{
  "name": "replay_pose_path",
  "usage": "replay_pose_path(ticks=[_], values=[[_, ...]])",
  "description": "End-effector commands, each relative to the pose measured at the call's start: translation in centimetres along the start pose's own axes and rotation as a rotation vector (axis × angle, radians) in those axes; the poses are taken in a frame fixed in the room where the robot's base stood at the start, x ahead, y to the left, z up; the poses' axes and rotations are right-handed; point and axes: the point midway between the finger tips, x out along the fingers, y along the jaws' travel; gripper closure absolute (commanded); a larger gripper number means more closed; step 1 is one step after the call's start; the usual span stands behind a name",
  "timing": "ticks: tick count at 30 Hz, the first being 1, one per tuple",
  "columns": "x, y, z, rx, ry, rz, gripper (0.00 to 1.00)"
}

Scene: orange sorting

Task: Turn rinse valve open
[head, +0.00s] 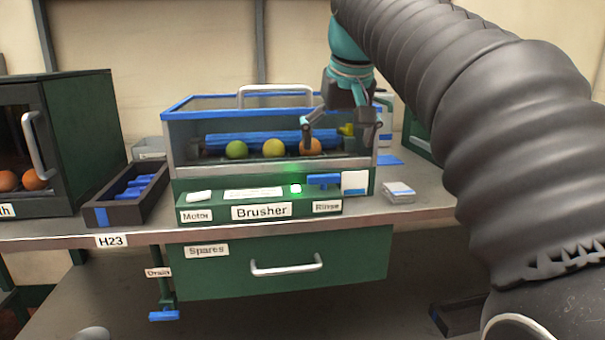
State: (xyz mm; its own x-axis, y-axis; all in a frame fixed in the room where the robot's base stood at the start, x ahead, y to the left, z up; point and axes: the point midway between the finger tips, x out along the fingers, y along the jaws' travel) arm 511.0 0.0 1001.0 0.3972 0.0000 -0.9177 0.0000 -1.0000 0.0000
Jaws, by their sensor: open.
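The rinse valve (323,179) is a blue handle on the green Brusher panel, above the "Rinse" label (327,206). The handle lies roughly horizontal. The brusher (270,167) is a clear-fronted box with blue trim. A green-yellow fruit, a yellow-green fruit and an orange (308,147) show inside by blue rollers. My gripper (333,135) is open and hangs in front of the right part of the box, above the valve handle and apart from it. One fingertip overlaps the orange in the picture. I see nothing held between the fingers.
A glowing green light (296,189) sits left of the valve. A white card (355,183) stands right of it. A dark tray (128,200) with blue parts is at left. The Spares drawer (225,275) is below, with a blue drain valve (164,315). My arm covers the right side.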

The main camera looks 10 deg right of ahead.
Motion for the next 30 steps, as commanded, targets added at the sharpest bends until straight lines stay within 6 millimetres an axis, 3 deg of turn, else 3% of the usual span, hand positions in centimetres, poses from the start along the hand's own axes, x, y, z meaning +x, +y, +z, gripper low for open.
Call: replay_pose_path(ticks=[1,6,14,30], values=[[-0.2,0.0,-1.4,0.000,-0.002,0.000,0.00],[-1.1,0.0,-3.9,0.000,-0.012,0.000,0.00],[-0.8,0.0,-4.8,0.000,-0.018,0.000,0.00],[8.3,0.0,-4.5,0.000,-0.019,0.000,0.00]])
